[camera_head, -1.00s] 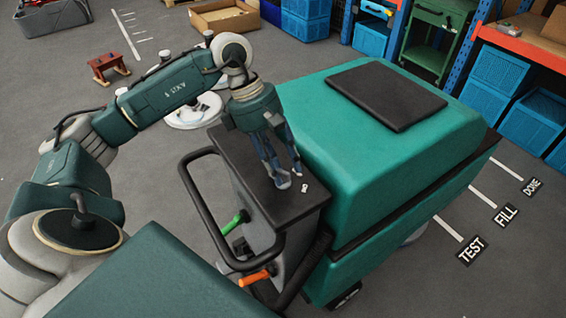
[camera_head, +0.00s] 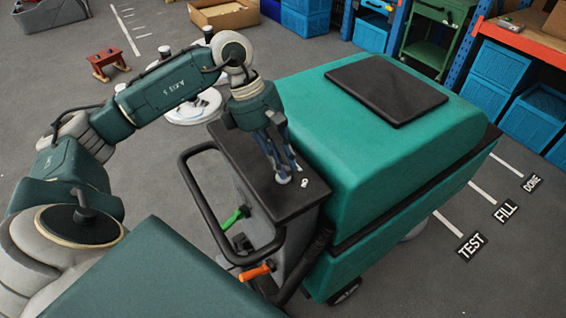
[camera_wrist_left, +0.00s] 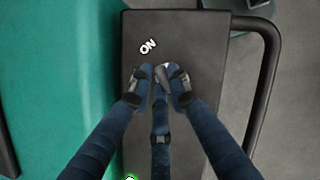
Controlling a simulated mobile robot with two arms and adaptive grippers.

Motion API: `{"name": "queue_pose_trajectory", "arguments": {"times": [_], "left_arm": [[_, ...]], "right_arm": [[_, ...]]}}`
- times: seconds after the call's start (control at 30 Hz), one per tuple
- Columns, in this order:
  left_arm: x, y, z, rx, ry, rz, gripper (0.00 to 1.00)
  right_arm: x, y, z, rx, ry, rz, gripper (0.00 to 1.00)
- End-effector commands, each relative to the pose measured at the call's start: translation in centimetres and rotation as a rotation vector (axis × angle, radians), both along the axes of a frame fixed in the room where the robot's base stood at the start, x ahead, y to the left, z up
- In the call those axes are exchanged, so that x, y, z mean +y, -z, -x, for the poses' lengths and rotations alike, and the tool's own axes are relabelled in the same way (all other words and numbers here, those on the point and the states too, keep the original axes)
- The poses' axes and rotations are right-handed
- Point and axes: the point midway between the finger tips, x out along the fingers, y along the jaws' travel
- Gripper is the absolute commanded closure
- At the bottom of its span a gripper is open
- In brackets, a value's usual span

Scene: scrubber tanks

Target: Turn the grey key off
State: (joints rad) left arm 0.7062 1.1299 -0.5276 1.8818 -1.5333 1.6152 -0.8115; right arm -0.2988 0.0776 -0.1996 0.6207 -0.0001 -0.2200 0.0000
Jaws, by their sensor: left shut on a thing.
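The green scrubber machine (camera_head: 385,165) has a dark control panel (camera_head: 300,206) at its handle end. My left gripper (camera_head: 284,174) points down onto this panel, beside a white "ON" label (camera_head: 304,183). In the left wrist view the gripper (camera_wrist_left: 163,76) has its fingertips drawn together on the grey key (camera_wrist_left: 174,67). Only a small pale bit of the key shows between the fingertips; its turn angle is hidden. The "ON" label (camera_wrist_left: 148,46) lies just beyond the fingers there. My right gripper is out of view.
A black handle loop (camera_head: 196,218) with a green lever (camera_head: 233,219) and an orange lever (camera_head: 255,273) sits at the machine's near left. A green light (camera_wrist_left: 131,178) shows at the wrist view's bottom edge. Blue crates (camera_head: 533,116) stand at the back right.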

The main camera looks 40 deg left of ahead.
Motion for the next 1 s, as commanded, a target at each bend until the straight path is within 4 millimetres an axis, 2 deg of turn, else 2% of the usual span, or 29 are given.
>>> {"name": "queue_pose_trajectory", "arguments": {"times": [0.27, 0.5, 0.7, 1.0], "left_arm": [[0.1, 0.5, 0.0, -0.006, -0.179, -0.002, 1.0], [0.2, 0.5, 0.1, -0.007, -0.403, -0.001, 1.0], [0.2, 0.3, 0.2, -0.007, -0.59, 0.0, 1.0], [0.2, 0.0, 0.3, -0.007, -0.829, 0.001, 1.0]], "right_arm": [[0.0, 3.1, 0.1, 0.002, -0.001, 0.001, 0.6], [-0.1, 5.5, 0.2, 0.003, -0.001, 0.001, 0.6], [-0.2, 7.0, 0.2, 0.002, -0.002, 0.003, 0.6], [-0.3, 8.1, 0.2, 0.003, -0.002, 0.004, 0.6]]}}
